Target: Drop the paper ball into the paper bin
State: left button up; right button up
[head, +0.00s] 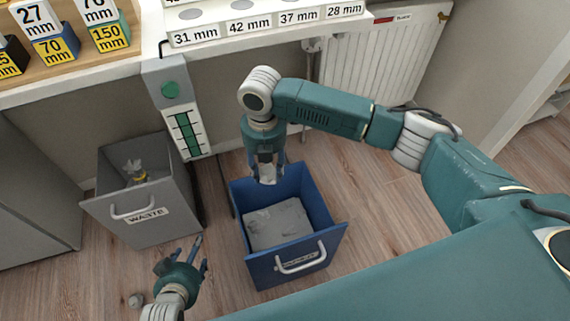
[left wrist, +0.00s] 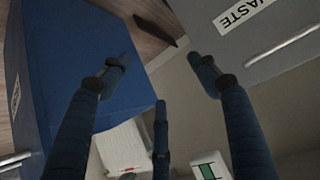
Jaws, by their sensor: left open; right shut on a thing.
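My right gripper (head: 269,180) is shut on a whitish crumpled paper ball (head: 268,173). It points down at the back part of the blue bin (head: 333,232), with the ball at about the height of the rim in the picture; the exact height is hard to tell. The blue bin has a white front handle, a label too small to read, and grey-white crumpled contents. My left gripper (head: 190,258) is open and empty, in front of the bins. Its spread fingers show in the left wrist view (left wrist: 162,75), with the blue bin (left wrist: 80,65) at left.
A grey bin (head: 170,220) labelled WASTE stands left of the blue bin, with some rubbish inside. A small grey lump (head: 136,300) lies on the floor. A shelf edge (head: 265,42) with size labels runs above, and a radiator (head: 375,60) stands behind my right arm.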

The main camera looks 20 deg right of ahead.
jog(key=n, duration=0.1)
jog(key=d+n+p, duration=0.2)
jog(key=n, duration=0.1)
jog(key=shift+s+d+f, duration=0.1)
jog(key=shift+s+f, duration=0.2)
jog(key=shift+f, duration=0.05)
pick_arm(q)
jog(key=s+a+f+g+y+p, duration=0.1)
jog(key=s+a+f+g, duration=0.25)
jog(key=s, duration=0.45)
jog(key=s+a+f+g+y+p, duration=0.15)
jog(key=s+f+g, duration=0.3)
jog(key=s, duration=0.45)
notch_tip(320, 180, up, 18)
jog(key=w+t+b, duration=0.1)
jog(key=t+b, duration=0.1)
jog(key=b, duration=0.5)
jog(key=shift+w+a+n+h+b, duration=0.2)
jog(key=shift+w+n+h+b, duration=0.1)
jog(key=shift+w+h+b, duration=0.05)
pick_arm(e)
notch_tip(320, 180, down, 8)
jog(key=d+n, duration=0.2)
jog(key=n, duration=0.2)
jog(key=shift+s+n, duration=0.3)
jog(key=shift+s, duration=0.15)
pick_arm(q)
jog(key=shift+r, duration=0.1)
pick_arm(e)
jog(key=shift+d, duration=0.1)
